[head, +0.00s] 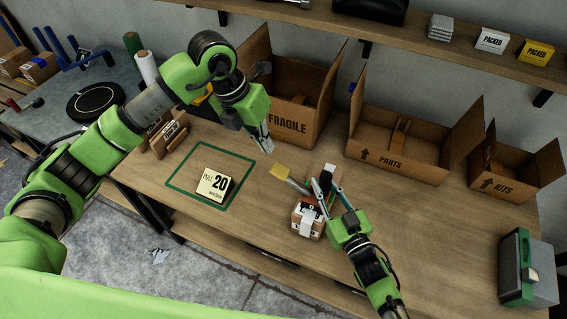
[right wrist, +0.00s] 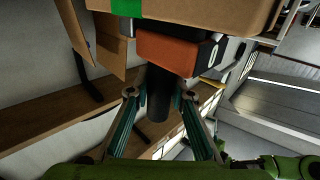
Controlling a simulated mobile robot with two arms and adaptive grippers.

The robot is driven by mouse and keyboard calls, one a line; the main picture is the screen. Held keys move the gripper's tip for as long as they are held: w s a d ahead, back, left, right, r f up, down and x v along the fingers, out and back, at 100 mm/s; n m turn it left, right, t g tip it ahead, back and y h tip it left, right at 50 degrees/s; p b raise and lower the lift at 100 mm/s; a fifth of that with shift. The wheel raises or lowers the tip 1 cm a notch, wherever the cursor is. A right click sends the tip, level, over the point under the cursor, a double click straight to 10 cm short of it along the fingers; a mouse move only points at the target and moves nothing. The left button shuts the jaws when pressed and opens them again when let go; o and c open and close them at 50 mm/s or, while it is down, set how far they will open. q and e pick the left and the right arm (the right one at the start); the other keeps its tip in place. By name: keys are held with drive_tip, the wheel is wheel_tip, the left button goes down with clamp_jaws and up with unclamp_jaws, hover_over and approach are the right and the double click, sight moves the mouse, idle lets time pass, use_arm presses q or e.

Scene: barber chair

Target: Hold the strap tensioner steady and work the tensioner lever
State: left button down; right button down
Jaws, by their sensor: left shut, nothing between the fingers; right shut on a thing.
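A small brown box (head: 308,221) with white labels and a green strap sits on the workbench. The strap tensioner, with a red-orange body (right wrist: 175,53) and a dark round handle (right wrist: 157,106), is against the box in the right wrist view. My right gripper (head: 328,191) is shut on the tensioner; its fingers (right wrist: 159,96) stand on both sides of the handle. In the head view the fingers hide much of the tensioner. The lever's yellow grip (head: 280,171) sticks out to the left on a grey rod. My left gripper (head: 266,147) is shut and empty, above and left of the grip, apart from it.
A green-outlined square (head: 180,188) holds a "20" block (head: 214,184) at left. Open cartons marked FRAGILE (head: 288,126), PARTS (head: 391,163) and KITS (head: 507,187) line the back. A grey-green case (head: 526,268) stands at right. The bench's front right is clear.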

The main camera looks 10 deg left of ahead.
use_arm(q)
drive_tip(key=r+n+g, duration=0.1)
drive_tip(key=n, duration=0.5)
drive_tip(key=w+r+n, duration=0.1)
drive_tip(key=r+n, duration=0.1)
drive_tip(key=n, duration=0.4)
drive_tip(key=r+n+g, duration=0.1)
drive_tip(key=n, duration=0.5)
drive_tip(key=shift+w+d+r+n+g+h, duration=0.25)
drive_tip(key=shift+w+d+n+g+h, duration=0.05)
drive_tip(key=shift+w+d+h, duration=0.1)
drive_tip(key=shift+f, duration=0.15)
hover_over(283, 173)
wheel_tip(283, 173, down, 10)
drive_tip(key=shift+s+d+r, duration=0.1)
drive_tip(key=shift+d+r, duration=0.05)
drive_tip(key=shift+w+a+f, duration=0.1)
drive_tip(key=shift+a+f, duration=0.2)
drive_tip(key=shift+f, duration=0.2)
drive_tip(key=shift+w+a+f, duration=0.1)
drive_tip(key=shift+a+f, duration=0.2)
drive_tip(key=shift+f, duration=0.2)
drive_tip(key=shift+w+a+f, duration=0.1)
drive_tip(key=shift+a+f, duration=0.15)
drive_tip(key=shift+f, duration=0.3)
